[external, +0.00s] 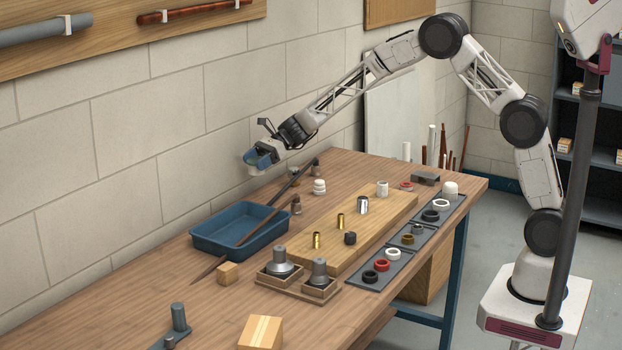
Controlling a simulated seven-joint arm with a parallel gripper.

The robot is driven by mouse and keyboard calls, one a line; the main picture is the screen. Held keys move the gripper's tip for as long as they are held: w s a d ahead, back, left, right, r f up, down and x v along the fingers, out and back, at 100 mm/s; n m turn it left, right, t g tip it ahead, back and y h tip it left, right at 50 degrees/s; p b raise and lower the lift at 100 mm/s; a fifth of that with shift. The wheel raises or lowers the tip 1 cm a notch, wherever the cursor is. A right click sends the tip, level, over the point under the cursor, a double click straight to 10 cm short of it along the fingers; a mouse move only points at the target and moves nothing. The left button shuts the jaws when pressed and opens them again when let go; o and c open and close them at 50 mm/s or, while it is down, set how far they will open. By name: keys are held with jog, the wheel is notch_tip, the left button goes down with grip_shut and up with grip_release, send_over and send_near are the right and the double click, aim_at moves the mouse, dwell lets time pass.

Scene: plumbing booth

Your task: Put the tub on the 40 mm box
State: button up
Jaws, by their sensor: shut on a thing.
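My gripper (257,164), with blue jaws, is raised above the far left of the workbench, near the wall and above the blue tray. It is shut on a small greyish thing (256,171), apparently the tub, which is mostly hidden by the jaws. No size label can be read, so I cannot tell which thing is the 40 mm box.
A blue tray (213,247) holds a long rod. A wooden board (340,240) carries brass and metal fittings. Dark trays (364,283) with rings line the right edge. The left bench is mostly clear.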

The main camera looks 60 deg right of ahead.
jog(key=r, duration=0.5)
jog(key=shift+s+a+r, duration=0.2)
jog(key=shift+a+r, duration=0.1)
jog(key=shift+a, duration=0.1)
jog(key=s+a+n+g, duration=0.3)
jog(key=s+a, duration=0.8)
jog(key=a, duration=0.4)
jog(key=s+a+n+g, duration=0.25)
jog(key=s+a, duration=0.75)
jog(key=a, duration=0.6)
jog(key=s+a+n+g, duration=0.2)
jog(key=s+a, duration=0.4)
jog(key=s, duration=0.6)
jog(key=s+a+n+g+h, duration=0.1)
jog(key=s+a+g, duration=0.1)
jog(key=s+a, duration=0.7)
jog(key=s+a+n+g, duration=0.2)
jog(key=s+a+g, duration=0.15)
jog(key=s, duration=1.05)
jog(key=shift+t, duration=0.5)
jog(key=f, duration=0.5)
jog(key=shift+w+a, duration=0.25)
jog(key=shift+a, duration=0.15)
